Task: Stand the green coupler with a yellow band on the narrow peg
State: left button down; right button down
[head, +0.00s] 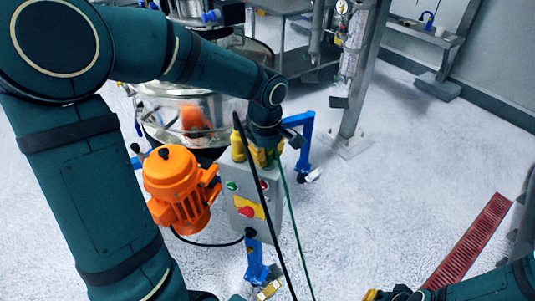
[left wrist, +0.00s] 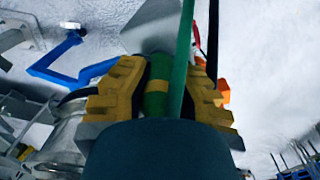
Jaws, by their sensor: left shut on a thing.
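My left gripper (head: 262,155) is above the top of the grey control box in the head view. In the left wrist view its yellow fingers (left wrist: 160,90) are shut on the green coupler with a yellow band (left wrist: 156,103), which sits between them. A green cord crosses in front of part of the coupler there. In the head view I cannot make out the coupler apart from the fingers. I cannot pick out the narrow peg in either view. My right gripper (head: 390,295) shows only partly at the bottom edge, and its fingers are unclear.
The grey control box (head: 243,208) has buttons and a yellow cylinder (head: 238,147) on top. An orange motor (head: 180,188) stands left of it, by the steel sifter (head: 160,108). Blue legs (head: 302,135) stick out. The floor to the right is open up to a red grate (head: 468,243).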

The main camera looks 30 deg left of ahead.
pick_arm(q)
jog(key=shift+f, duration=0.15)
jog(key=c, duration=1)
grip_release()
jog(key=shift+o, duration=0.2)
jog(key=r, duration=1.2)
jog(key=shift+s, duration=0.3)
